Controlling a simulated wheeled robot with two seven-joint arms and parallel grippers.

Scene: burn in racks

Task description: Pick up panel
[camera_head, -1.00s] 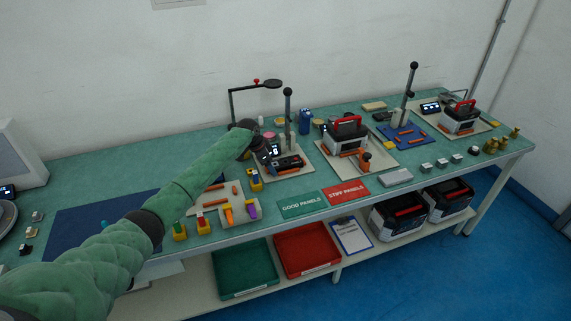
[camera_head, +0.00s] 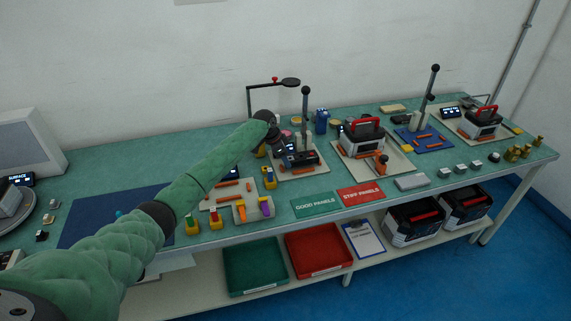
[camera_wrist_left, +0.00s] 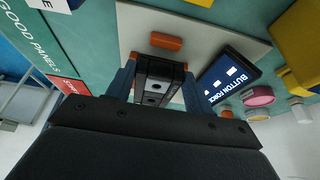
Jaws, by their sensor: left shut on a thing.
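My left gripper (camera_wrist_left: 157,85) is shut on a dark panel (camera_wrist_left: 155,88) in the left wrist view, with one blue-grey finger on each side of it. In the head view the dark panel (camera_head: 302,159) shows at the pale fixture plate (camera_head: 290,175) in the middle of the bench. My left gripper (camera_head: 289,146) is small and partly hidden there by its own wrist. I cannot tell whether the panel touches the plate. My right gripper is in neither view.
An upright lever post (camera_head: 305,110) and a lamp arm (camera_head: 270,83) stand close by. The green GOOD PANELS mat (camera_head: 315,204) and red STIFF PANELS mat (camera_head: 361,194) lie at the bench's front. Green (camera_head: 256,291) and red (camera_head: 319,275) trays sit on the lower shelf.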

